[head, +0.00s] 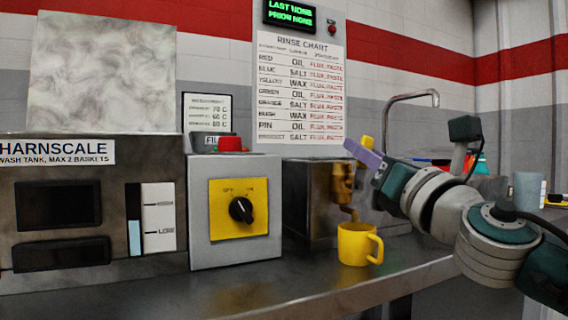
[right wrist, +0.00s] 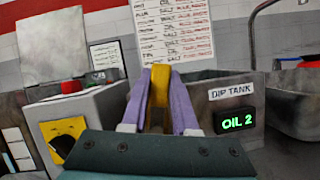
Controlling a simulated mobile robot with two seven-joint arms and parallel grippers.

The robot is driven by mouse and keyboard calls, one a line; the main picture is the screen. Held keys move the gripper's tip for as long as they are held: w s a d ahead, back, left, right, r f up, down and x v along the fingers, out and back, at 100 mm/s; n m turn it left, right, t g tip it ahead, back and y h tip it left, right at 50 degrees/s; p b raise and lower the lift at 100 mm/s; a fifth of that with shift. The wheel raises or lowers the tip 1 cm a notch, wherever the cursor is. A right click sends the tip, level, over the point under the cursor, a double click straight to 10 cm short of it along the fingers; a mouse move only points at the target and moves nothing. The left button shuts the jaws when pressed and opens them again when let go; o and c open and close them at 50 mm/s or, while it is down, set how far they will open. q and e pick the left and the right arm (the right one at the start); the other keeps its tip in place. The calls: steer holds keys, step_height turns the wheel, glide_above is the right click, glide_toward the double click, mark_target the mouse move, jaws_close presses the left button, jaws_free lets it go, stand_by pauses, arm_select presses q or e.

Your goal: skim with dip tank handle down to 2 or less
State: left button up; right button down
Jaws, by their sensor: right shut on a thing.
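The dip tank (head: 308,200) is a dark metal box on the counter. Its label (right wrist: 232,92) and its green display (right wrist: 236,123), reading "OIL 2", show in the right wrist view. My right gripper (head: 363,153), with purple fingers, is shut on the yellow dip tank handle (right wrist: 160,84), whose top also shows in the head view (head: 367,141). A brass-brown spout (head: 342,182) hangs on the tank's front, with a brown stream below it. A yellow mug (head: 356,244) stands upright under the spout. My left gripper is not in view.
A grey control box (head: 265,170) with a yellow dial plate and red button stands left of the tank. The wash tank (head: 100,240) is further left. A rinse chart (head: 301,90) hangs behind. The front counter (head: 270,290) is clear left of the mug.

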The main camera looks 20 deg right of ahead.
steer(key=shift+a+n+y+b, duration=0.25)
steer(key=shift+n+y, duration=0.25)
steer(key=shift+n, duration=0.45)
steer(key=shift+a+n+y+b, duration=0.15)
steer(key=shift+a+n+y, duration=0.3)
steer(key=shift+n, duration=0.5)
steer(key=shift+n+y, duration=0.25)
steer(key=shift+n, duration=0.15)
steer(key=c, duration=0.7)
jaws_free()
steer(key=shift+s, duration=0.1)
